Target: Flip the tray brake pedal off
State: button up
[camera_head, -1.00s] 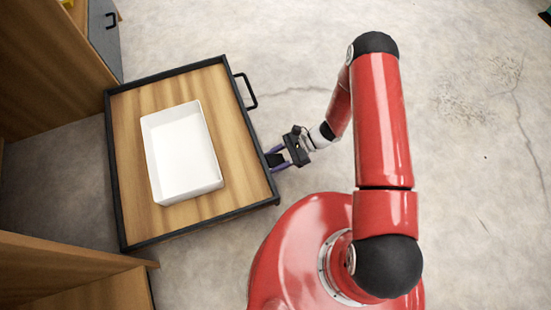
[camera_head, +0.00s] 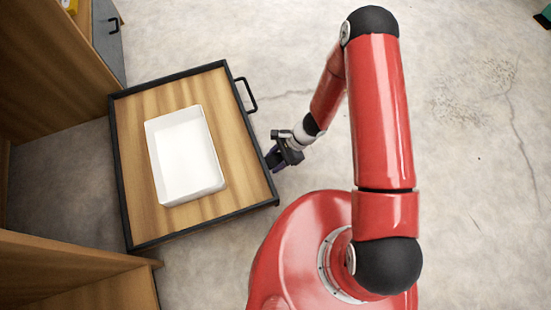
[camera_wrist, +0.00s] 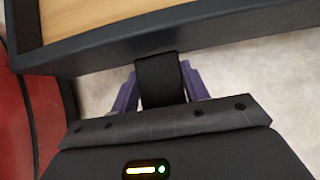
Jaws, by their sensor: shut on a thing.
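The tray (camera_head: 122,190) is a pulled-out wooden drawer with a dark frame; its front edge also shows in the wrist view (camera_wrist: 110,50). A black pedal (camera_wrist: 160,80) sticks out from below that edge in the wrist view. My gripper (camera_wrist: 160,88) has its purple fingers on either side of the pedal and is shut on it. In the head view my gripper (camera_head: 274,158) is at the tray's front right edge, and the pedal is hidden there by the gripper.
A white open bin (camera_head: 185,155) stands on the tray. A black handle (camera_head: 252,95) is on the tray's front. Wooden cabinet parts (camera_head: 60,50) are at the left. The concrete floor (camera_head: 470,130) at the right is clear.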

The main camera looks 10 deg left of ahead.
dwell(0.4)
jog(key=o, duration=1.4)
jog(key=shift+r, duration=0.1)
jog(key=p+v, duration=0.1)
jog(key=v, duration=0.6)
jog(key=shift+r+p, duration=0.3)
jog(key=shift+w+d, duration=0.1)
jog(key=shift+d, duration=0.05)
